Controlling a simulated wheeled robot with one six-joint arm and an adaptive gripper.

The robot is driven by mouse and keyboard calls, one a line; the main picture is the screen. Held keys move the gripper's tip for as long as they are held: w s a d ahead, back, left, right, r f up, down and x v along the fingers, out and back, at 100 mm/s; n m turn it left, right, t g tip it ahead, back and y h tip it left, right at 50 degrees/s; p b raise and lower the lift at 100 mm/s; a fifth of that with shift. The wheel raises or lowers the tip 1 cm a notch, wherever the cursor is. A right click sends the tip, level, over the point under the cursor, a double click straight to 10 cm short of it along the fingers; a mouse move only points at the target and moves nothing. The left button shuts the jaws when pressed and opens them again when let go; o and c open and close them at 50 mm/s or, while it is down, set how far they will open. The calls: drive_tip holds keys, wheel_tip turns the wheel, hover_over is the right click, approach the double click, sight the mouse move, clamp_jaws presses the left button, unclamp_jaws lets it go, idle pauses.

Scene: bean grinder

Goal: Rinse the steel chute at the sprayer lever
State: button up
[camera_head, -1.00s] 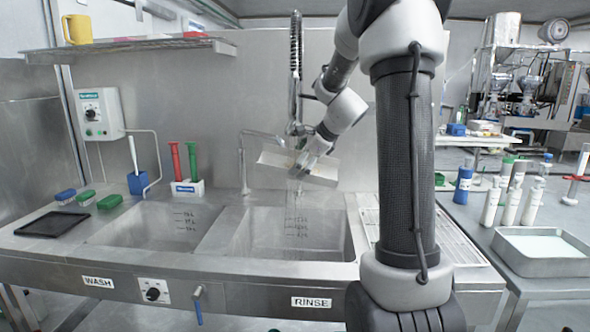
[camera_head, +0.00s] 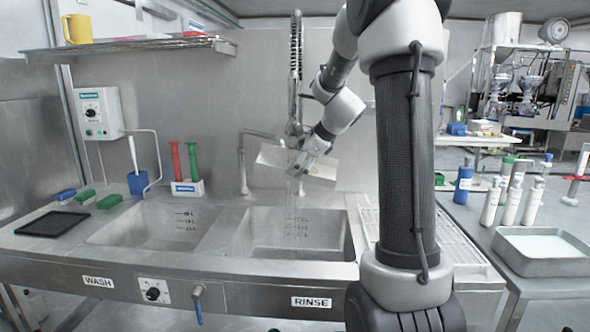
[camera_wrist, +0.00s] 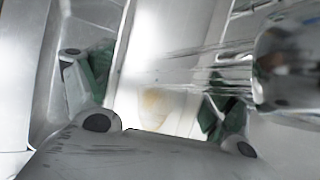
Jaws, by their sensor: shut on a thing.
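The steel chute (camera_head: 322,168) is held tilted above the rinse basin (camera_head: 262,217). My gripper (camera_head: 303,168) is shut on it. In the wrist view the chute's pale channel (camera_wrist: 150,70) runs between my gripper's green-padded fingers (camera_wrist: 155,95), with a yellowish-brown stain on it. The sprayer (camera_head: 294,105) hangs in front of the back wall, just above the chute. In the wrist view the metal spray head (camera_wrist: 285,65) is at the right, with streaks of water running from it across the chute. Water falls below the chute into the basin. The sprayer lever cannot be made out.
A faucet (camera_head: 245,160) stands left of the chute. The wash basin (camera_head: 150,222) is to the left and a ribbed drainboard (camera_head: 415,235) to the right. Red and green brushes (camera_head: 184,165) stand behind the basins. A shelf (camera_head: 130,47) hangs at upper left.

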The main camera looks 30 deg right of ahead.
drive_tip(key=shift+d, duration=0.3)
drive_tip(key=shift+a, duration=0.15)
drive_tip(key=shift+a, duration=0.45)
drive_tip(key=shift+d, duration=0.15)
drive_tip(key=shift+d, duration=0.45)
drive_tip(key=shift+a, duration=0.1)
drive_tip(key=shift+a, duration=0.5)
drive_tip(key=shift+d, duration=0.2)
drive_tip(key=shift+d, duration=0.4)
